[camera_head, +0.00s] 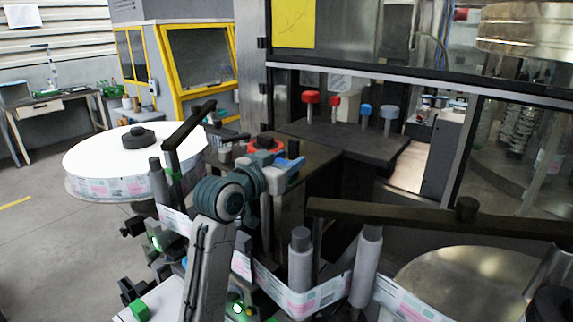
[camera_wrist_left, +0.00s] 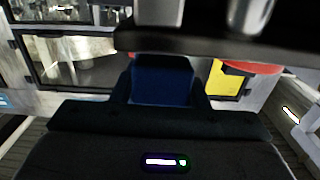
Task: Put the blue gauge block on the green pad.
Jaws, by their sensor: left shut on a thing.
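My left gripper (camera_head: 284,168) is shut on the blue gauge block (camera_head: 292,162), over a dark flat top beside the labelling machine. In the left wrist view the block (camera_wrist_left: 162,80) shows as a dark blue face between the dark jaws. The gripper partly hides the block in the head view, and I cannot tell its height above the surface. I cannot make out the green pad in either view. My right gripper is not in view.
A red-orange round thing (camera_head: 265,145) lies just behind my left gripper. A dark shelf (camera_head: 350,142) with red and blue knobs stands at the back right. A white reel (camera_head: 95,152) is at the left. Rollers (camera_head: 300,262) and a dark bar (camera_head: 400,214) stand at the right front.

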